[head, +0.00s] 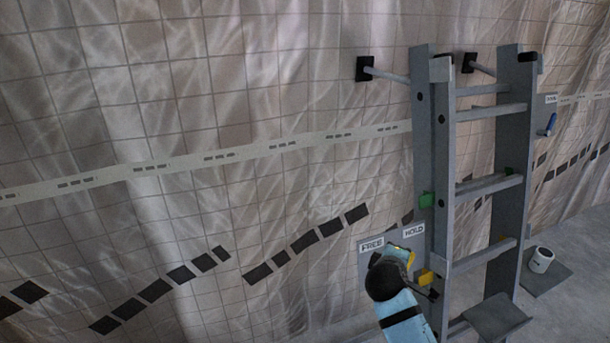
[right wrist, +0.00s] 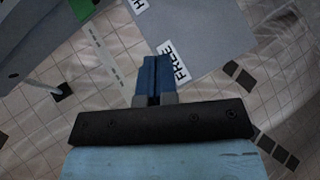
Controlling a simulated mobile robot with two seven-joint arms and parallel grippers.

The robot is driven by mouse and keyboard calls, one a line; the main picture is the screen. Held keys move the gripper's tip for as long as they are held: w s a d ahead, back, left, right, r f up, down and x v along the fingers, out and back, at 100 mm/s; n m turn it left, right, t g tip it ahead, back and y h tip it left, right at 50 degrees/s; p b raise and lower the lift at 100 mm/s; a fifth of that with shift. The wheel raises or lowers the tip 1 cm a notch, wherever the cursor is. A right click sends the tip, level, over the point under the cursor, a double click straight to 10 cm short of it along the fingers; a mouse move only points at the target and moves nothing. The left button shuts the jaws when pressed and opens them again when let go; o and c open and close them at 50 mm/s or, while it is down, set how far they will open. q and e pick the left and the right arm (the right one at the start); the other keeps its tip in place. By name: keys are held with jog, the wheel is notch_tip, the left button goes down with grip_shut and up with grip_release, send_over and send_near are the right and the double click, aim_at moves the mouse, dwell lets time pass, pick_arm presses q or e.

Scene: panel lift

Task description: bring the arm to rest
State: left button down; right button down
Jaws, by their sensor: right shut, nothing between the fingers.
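My right gripper (head: 403,257) is at the end of the light blue arm rising from the bottom of the head view. It is shut and empty, in front of the lower part of a grey panel (head: 366,262) marked FREE and HOLD. In the right wrist view the shut gripper (right wrist: 153,92) has the panel (right wrist: 215,35) beyond it. A blue piece shows at its fingers, beside the FREE label; I cannot tell whether it is a handle or part of the fingers. My left gripper is in neither view.
A grey ladder-like frame (head: 424,120) stands just right of the gripper, with a green block (head: 426,200) and a yellow block (head: 426,276) on it. A white mug (head: 541,260) stands at right. A blue handle (head: 551,124) is on the far side. Open space lies left.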

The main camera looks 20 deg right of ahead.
jog(key=s+a+f+m+t+y, duration=0.1)
jog(key=s+a+f+y, duration=0.3)
jog(key=f, duration=0.3)
jog(key=s+a+f+y, duration=0.2)
jog(key=s+a+f, duration=0.3)
jog(key=s+f, duration=0.15)
jog(key=s+a+f+m+y, duration=0.2)
jog(key=s+a+f, duration=0.1)
jog(key=s, duration=0.3)
jog(key=s+a+f+m+y, duration=0.3)
jog(key=s+a, duration=0.1)
jog(key=s, duration=0.3)
jog(key=shift+a+f+t, duration=0.2)
jog(key=shift+f+t, duration=0.05)
jog(key=shift+t, duration=0.15)
jog(key=shift+s+d, duration=0.1)
jog(key=shift+s, duration=0.05)
